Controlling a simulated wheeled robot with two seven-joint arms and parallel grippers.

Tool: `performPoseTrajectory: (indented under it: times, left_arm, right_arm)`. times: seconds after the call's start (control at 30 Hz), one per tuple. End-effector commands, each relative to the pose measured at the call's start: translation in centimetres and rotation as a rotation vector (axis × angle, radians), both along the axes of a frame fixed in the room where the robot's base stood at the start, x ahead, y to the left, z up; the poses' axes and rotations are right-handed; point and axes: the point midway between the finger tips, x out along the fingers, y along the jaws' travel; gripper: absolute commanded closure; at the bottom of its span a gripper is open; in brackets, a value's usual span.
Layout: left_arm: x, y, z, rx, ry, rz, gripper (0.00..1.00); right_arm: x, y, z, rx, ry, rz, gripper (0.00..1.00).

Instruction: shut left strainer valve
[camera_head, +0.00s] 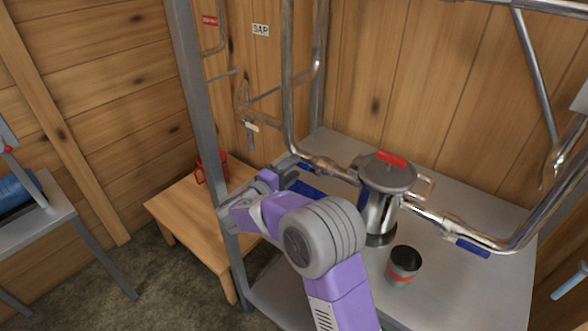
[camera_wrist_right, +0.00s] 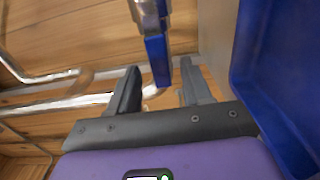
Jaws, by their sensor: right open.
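The strainer (camera_head: 380,205) is a metal pot with a grey lid and red top handle, set in the pipe above the grey table. The left strainer valve (camera_head: 322,164) is on the pipe left of it, with a blue lever (camera_head: 305,167). My right gripper (camera_head: 283,174) is open, at this lever from the left. In the wrist view the valve body (camera_wrist_right: 150,12) is at the top and the blue lever (camera_wrist_right: 157,60) reaches down between the open fingertips (camera_wrist_right: 158,78). I cannot tell whether they touch it. My left gripper is out of view.
A second blue-levered valve (camera_head: 455,234) is right of the strainer. A dark cup with a red band (camera_head: 403,265) stands on the grey table (camera_head: 460,295). A wooden table (camera_head: 180,213) with a red object (camera_head: 212,168) is at left. A large blue surface (camera_wrist_right: 285,80) is close at the wrist view's right.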

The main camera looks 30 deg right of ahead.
Motion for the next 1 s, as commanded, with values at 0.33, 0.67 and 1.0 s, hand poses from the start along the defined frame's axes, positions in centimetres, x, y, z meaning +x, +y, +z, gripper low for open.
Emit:
performPoseTrajectory:
  times: [0.33,0.67,1.0]
  left_arm:
    - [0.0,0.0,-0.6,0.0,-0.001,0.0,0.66]
    - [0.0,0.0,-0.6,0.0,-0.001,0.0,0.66]
    - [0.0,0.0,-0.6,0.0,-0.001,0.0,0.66]
  right_arm:
    - [0.7,-1.7,0.1,0.0,0.0,0.001,0.51]
    - [0.7,-1.6,0.1,0.0,0.0,0.001,0.82]
    - [0.7,-1.6,0.0,0.0,0.0,0.001,1.0]
